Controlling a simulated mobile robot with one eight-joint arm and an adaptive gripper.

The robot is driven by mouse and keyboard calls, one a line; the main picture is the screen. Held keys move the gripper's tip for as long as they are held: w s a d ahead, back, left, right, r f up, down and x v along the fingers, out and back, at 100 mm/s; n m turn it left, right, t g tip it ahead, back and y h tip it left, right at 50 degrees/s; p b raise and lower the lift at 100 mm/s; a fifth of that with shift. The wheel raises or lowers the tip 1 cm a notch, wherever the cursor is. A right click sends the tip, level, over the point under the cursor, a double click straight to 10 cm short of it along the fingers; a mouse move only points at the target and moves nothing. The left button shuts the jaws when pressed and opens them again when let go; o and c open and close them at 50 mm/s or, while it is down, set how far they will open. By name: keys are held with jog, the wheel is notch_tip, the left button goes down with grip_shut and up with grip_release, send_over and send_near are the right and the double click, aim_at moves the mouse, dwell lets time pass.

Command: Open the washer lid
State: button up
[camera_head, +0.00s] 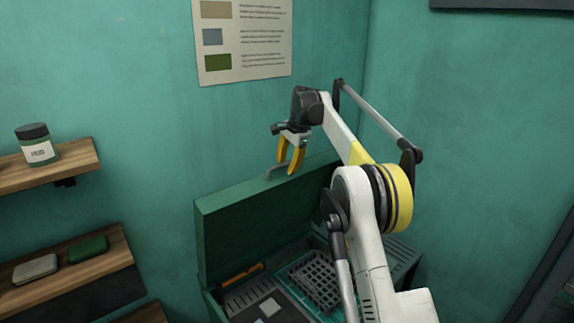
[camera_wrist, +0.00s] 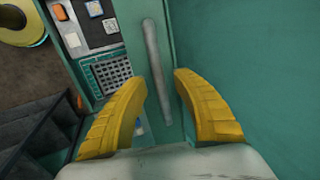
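The green washer lid (camera_head: 255,215) stands raised, close to upright, at the back of the washer (camera_head: 215,305), whose inside is visible. A grey bar handle (camera_head: 273,173) sits at the lid's edge. In the wrist view the handle (camera_wrist: 154,60) runs lengthwise between the yellow fingers of my gripper (camera_wrist: 162,80). The fingers are spread, with a gap to the handle on both sides. In the head view my gripper (camera_head: 286,167) is over the top edge of the lid, at the handle. My arm hides part of the washer's right side.
Inside the washer are a dark grid basket (camera_head: 316,281) and an orange-handled tool (camera_head: 242,274). Wooden shelves at left hold a labelled jar (camera_head: 37,146), a green case (camera_head: 88,249) and a pale case (camera_head: 35,269). Teal walls stand close behind and right.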

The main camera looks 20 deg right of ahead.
jog(key=v, duration=1.2)
jog(key=s+a+f+n+t+h+b, duration=0.1)
jog(key=s+a+f+n+b, duration=0.35)
jog(key=s+f+b, duration=0.55)
jog(key=s+a+f+n+t+b, duration=0.1)
jog(key=s+a+f+n+b, duration=0.2)
jog(key=s+a+f+b, duration=0.6)
jog(key=s+f+n+t+b, duration=0.1)
jog(key=s+f+n+b, duration=0.5)
jog(key=s+f+b, duration=0.9)
jog(key=s+d+f, duration=0.1)
jog(key=s+f, duration=1)
jog(key=f, duration=0.4)
jog(key=shift+b, duration=0.35)
jog(key=shift+n, duration=0.25)
jog(key=shift+c, duration=0.4)
dwell(0.6)
